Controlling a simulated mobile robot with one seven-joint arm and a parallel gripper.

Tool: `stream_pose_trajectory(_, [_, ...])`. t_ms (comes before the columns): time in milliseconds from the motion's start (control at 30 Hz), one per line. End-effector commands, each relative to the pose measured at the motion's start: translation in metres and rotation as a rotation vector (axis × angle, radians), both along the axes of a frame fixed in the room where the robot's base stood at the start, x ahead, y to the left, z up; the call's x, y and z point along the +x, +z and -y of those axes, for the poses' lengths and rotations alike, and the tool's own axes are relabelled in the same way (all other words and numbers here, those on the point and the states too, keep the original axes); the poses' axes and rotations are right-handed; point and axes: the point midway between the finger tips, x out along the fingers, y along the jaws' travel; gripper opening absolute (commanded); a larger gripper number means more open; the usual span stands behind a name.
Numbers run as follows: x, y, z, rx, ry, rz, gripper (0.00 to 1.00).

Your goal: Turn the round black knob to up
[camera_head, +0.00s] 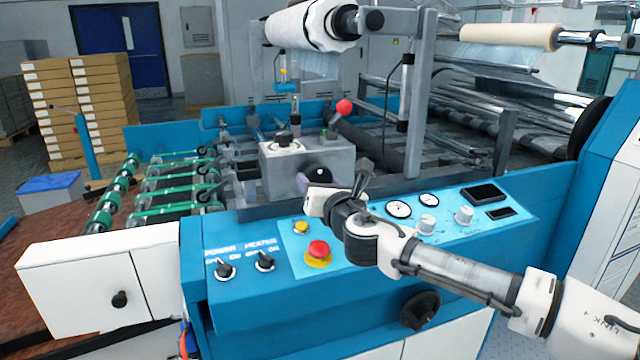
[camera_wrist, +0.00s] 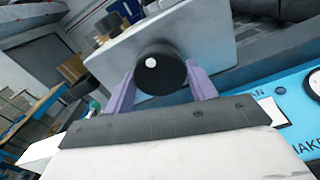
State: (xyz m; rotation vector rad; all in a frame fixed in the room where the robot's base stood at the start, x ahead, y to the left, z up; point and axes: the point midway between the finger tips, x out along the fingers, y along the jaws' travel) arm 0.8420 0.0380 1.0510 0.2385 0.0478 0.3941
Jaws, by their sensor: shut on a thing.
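The round black knob (camera_head: 321,175) sits on the front face of a grey metal box (camera_head: 280,158), beyond the blue control panel. It also shows large in the wrist view (camera_wrist: 166,78), with a white dot on its face, a little up and left of centre. My gripper (camera_wrist: 160,72) has its two purple fingers on either side of the knob and is shut on it. In the head view my gripper (camera_head: 312,183) reaches the knob from the front, and one purple finger shows at its left. My wrist hides the lower part of the box's front.
The blue panel (camera_head: 300,270) below my arm carries a red emergency button (camera_head: 318,250), two black switches, gauges and white dials. A red ball-ended lever (camera_head: 344,107) rises behind the box. Another black knob (camera_head: 283,138) is on the box's top. Green rollers (camera_head: 128,180) lie at left.

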Motion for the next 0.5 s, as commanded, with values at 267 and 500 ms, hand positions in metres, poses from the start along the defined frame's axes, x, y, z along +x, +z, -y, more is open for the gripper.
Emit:
stream_pose_trajectory(267, [-0.0002,-0.0009,-0.0003,0.001,0.001,-0.002,0.77])
stream_pose_trajectory(500, [-0.0006,-0.0004,0.0003,0.001,0.0,-0.002,0.77])
